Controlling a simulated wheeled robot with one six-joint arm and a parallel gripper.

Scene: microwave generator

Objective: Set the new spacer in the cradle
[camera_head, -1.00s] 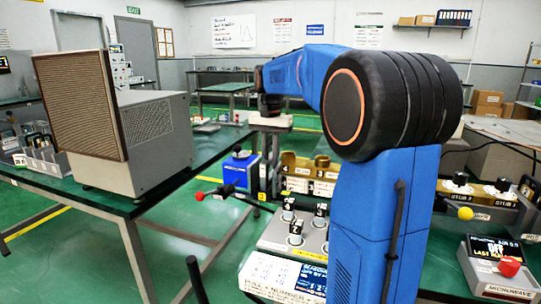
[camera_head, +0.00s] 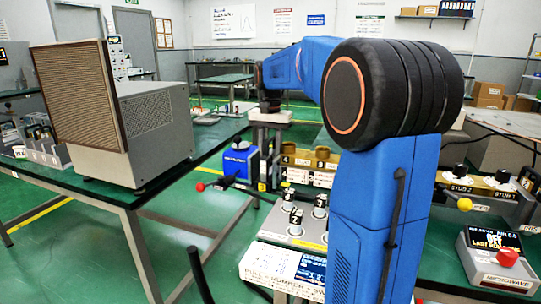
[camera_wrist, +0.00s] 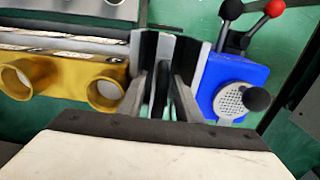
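My gripper (camera_head: 270,165) points down at the left end of the gold ported blocks, with its pale hand above it. In the wrist view the dark finger parts (camera_wrist: 165,60) stand apart at their ends, between a gold block (camera_wrist: 55,78) on the left and a blue unit (camera_wrist: 232,85) on the right. Pale, black-faced upright pieces show at the fingertips. I cannot tell whether they belong to the fingers, a spacer or the cradle. Whether anything is gripped is unclear. I cannot pick out the new spacer or the cradle for sure.
The blue unit (camera_head: 239,165) has red and black lever knobs beside it. A panel with several black knobs (camera_head: 296,222) stands in front. A large grey cabinet (camera_head: 150,135) and a rack (camera_head: 45,150) are on the left table. A red-buttoned microwave box (camera_head: 495,270) sits right.

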